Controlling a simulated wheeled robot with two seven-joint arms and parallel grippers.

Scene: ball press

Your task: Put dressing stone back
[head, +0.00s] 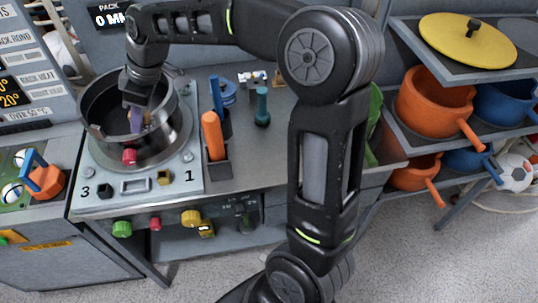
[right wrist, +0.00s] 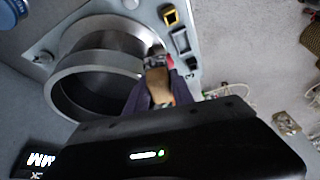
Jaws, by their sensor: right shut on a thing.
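My right gripper (head: 136,119) reaches down into a round metal bowl (head: 176,135) on the grey machine. Its purple-grey fingers are shut on a small tan block with a grey end, which looks like the dressing stone (right wrist: 159,88). In the right wrist view the block sits between the fingertips, in front of the bowl's rim (right wrist: 62,88). In the head view the fingers and the bowl wall hide most of the block. I cannot tell whether it touches the bowl. My left gripper is not in view.
A dark holder (head: 217,173) with an orange-handled tool (head: 212,136) and a blue one (head: 216,97) stands right of the bowl. A teal object (head: 262,106) stands farther right. Shelves with orange pots (head: 432,103) are at the right. My right arm crosses the middle.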

